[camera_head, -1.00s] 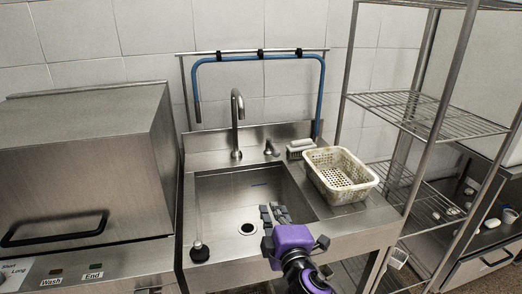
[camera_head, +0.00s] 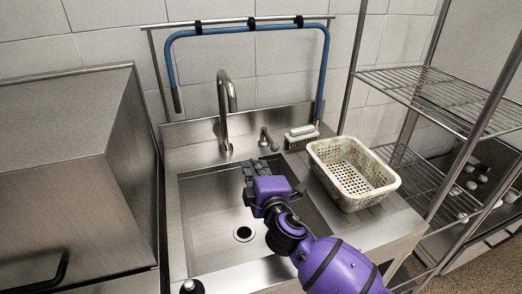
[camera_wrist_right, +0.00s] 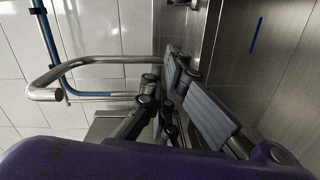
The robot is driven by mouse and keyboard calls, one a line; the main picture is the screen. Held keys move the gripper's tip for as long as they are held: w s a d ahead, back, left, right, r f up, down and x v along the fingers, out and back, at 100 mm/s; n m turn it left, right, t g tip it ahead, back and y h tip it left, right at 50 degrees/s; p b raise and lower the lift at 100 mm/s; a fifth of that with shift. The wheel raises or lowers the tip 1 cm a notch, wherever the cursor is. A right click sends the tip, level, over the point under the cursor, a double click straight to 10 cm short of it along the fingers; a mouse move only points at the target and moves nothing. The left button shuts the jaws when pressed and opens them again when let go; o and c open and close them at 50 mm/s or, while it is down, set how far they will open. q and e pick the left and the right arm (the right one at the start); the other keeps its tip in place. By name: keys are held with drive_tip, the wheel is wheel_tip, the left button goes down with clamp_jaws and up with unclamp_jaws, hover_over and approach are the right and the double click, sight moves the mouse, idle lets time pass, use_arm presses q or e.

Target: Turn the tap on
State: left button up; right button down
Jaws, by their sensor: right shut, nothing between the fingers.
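The tap is a curved metal spout (camera_head: 224,112) standing upright at the back of the sink. A small metal lever (camera_head: 266,138) stands just right of its base. My right gripper (camera_head: 254,166) is shut and empty over the sink basin, a little in front of and below the lever in the picture, apparently apart from it. In the right wrist view the shut fingers (camera_wrist_right: 185,92) reach across the middle, and the spout (camera_wrist_right: 95,62) shows at left. I cannot make out the lever there. My left gripper is not in view.
A dirty white perforated basket (camera_head: 352,172) stands on the counter right of the sink (camera_head: 205,225). A brush (camera_head: 301,136) lies behind it. A blue hose (camera_head: 250,27) hangs on the wall. A steel dishwasher (camera_head: 75,180) stands at left, a wire shelf (camera_head: 440,97) at right.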

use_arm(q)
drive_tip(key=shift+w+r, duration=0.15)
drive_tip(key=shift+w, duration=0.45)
use_arm(e)
drive_tip(key=w+d+f, duration=0.1)
drive_tip(key=w, duration=0.7)
drive_tip(key=shift+w+d, duration=0.15)
drive_tip(key=shift+d, duration=0.15)
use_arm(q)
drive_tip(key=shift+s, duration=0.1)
use_arm(e)
drive_tip(key=shift+f, duration=0.1)
use_arm(q)
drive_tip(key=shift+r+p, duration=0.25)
drive_tip(key=shift+p, duration=0.05)
use_arm(e)
drive_tip(key=d, duration=0.3)
drive_tip(key=shift+d, duration=0.4)
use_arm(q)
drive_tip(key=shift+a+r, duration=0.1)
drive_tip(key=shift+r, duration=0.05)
use_arm(e)
drive_tip(key=shift+a, duration=0.15)
